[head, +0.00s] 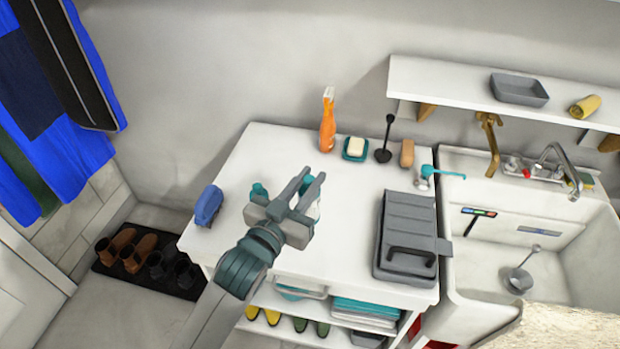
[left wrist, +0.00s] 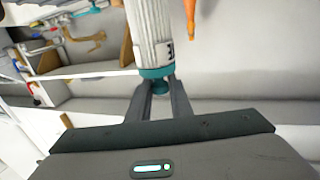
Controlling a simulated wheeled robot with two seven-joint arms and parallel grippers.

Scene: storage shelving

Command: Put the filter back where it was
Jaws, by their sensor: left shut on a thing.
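My left gripper (head: 307,184) is over the white table, left of its middle. In the left wrist view its fingers (left wrist: 157,88) are shut on the filter (left wrist: 150,30), a white ribbed cylinder with a teal end band and a dark mark. The teal end is at the fingertips, and the far end runs out of the picture. In the head view the gripper hides most of what it holds; a white and teal piece (head: 315,209) shows beside the fingers. A grey case (head: 408,215) with a dark handle lies on the table's right side. My right gripper is not in view.
The white table (head: 345,235) is clear between gripper and case. A blue object (head: 208,205) stands left; a sink (head: 535,250) is right.

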